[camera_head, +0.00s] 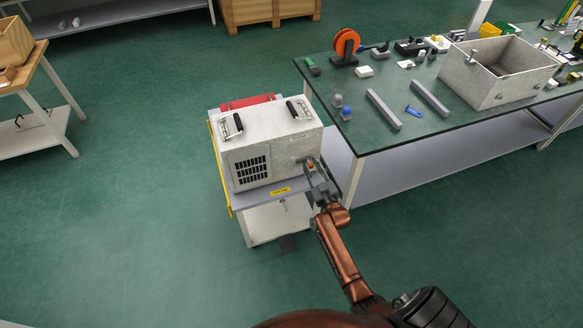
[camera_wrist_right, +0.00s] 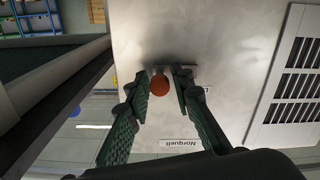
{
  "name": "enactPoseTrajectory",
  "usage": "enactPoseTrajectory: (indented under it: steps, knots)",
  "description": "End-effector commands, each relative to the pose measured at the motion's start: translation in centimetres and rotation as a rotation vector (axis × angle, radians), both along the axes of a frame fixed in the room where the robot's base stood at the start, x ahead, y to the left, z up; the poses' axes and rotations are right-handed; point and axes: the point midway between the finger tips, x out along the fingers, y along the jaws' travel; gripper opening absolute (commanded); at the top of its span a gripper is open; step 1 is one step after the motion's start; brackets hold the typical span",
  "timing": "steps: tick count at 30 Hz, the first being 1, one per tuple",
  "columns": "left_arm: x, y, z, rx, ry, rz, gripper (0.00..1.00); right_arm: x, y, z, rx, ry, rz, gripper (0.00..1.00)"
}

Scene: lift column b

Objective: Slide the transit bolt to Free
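The transit bolt shows as a round orange-red knob (camera_wrist_right: 159,85) on the pale metal face of a box in the right wrist view. In the head view the grey-white box (camera_head: 265,145) stands on a small stand, with two black handles on top and a black vent grille on its front. My right gripper (camera_head: 312,170) is at the box's front face near its right edge. In the wrist view its two green fingers (camera_wrist_right: 160,80) are apart, one on each side of the knob, with gaps visible. The slot labels are mostly hidden or unreadable. My left gripper is not in view.
The stand (camera_head: 262,225) has a yellow edge strip. A red item (camera_head: 247,102) lies behind the box. A green-topped bench (camera_head: 375,135) close on the right carries grey bars, a metal bin (camera_head: 500,75) and an orange reel (camera_head: 346,42).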

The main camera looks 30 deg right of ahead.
Motion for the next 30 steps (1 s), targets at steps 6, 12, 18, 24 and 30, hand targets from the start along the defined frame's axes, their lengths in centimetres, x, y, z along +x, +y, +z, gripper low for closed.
enactPoseTrajectory:
  steps: [6,12,18,24,30]
  knots:
    - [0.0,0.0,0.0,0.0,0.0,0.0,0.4,0.1,0.1,0.0,0.0,-0.001,0.001,0.33]
    - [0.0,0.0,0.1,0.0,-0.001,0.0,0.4,0.0,0.1,0.1,0.0,-0.001,0.001,0.33]
    - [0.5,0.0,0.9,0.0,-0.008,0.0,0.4,-1.3,0.4,0.3,-0.001,-0.001,0.001,0.33]
    - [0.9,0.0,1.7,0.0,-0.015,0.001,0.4,-2.8,0.7,0.3,0.0,-0.001,0.0,0.33]
    - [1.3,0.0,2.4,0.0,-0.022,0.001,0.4,-4.3,1.1,0.3,-0.001,0.0,0.001,0.33]
